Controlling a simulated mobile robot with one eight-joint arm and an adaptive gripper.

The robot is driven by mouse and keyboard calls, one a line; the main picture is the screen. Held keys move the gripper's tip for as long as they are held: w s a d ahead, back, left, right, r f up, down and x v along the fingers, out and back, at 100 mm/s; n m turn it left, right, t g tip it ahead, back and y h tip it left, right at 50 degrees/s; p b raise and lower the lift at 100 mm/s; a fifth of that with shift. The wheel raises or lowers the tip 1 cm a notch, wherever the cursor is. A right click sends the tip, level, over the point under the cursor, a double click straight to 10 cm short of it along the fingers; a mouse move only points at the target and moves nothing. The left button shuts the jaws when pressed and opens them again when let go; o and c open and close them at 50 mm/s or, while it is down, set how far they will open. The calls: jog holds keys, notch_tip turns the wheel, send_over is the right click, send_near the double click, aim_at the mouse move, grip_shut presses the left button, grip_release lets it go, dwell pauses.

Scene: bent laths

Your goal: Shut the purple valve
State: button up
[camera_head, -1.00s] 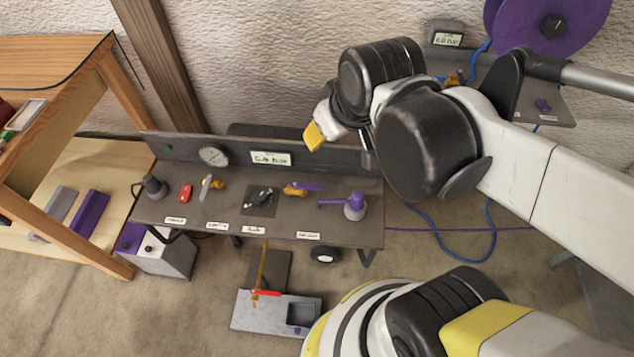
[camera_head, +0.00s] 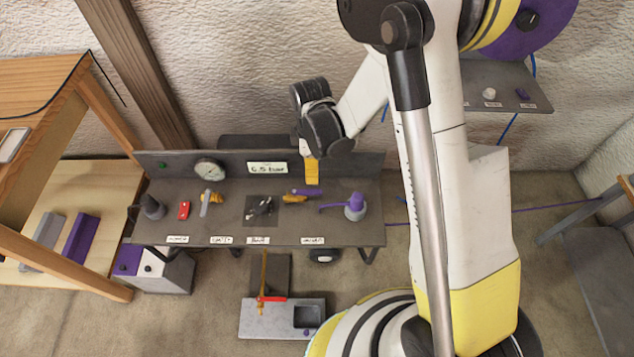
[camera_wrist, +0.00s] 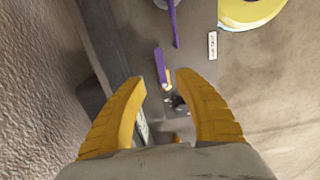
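The purple valve has a purple lever (camera_head: 308,191) on a brass body (camera_head: 293,199), on the right half of the grey bench (camera_head: 225,227). The lever lies roughly along the bench's length. My gripper (camera_head: 312,178) points down just above and behind the lever, its yellow fingers spread. In the wrist view the fingers of my gripper (camera_wrist: 162,79) are open with nothing clasped, and the purple lever (camera_wrist: 160,64) shows just beyond the gap between the tips. Contact cannot be made out. The brass body is mostly hidden in the wrist view.
A second purple lever (camera_head: 332,206) on a purple-topped grey fitting (camera_head: 355,212) is close on the right. A black part on a dark pad (camera_head: 261,208) and a grey-levered brass valve (camera_head: 208,199) are to the left. The bench's back panel (camera_head: 345,165) rises behind.

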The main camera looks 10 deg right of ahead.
aim_at(313, 191)
notch_tip(313, 191, down, 11)
jog(key=b, duration=0.4)
jog(key=shift+r, duration=0.1)
grip_shut()
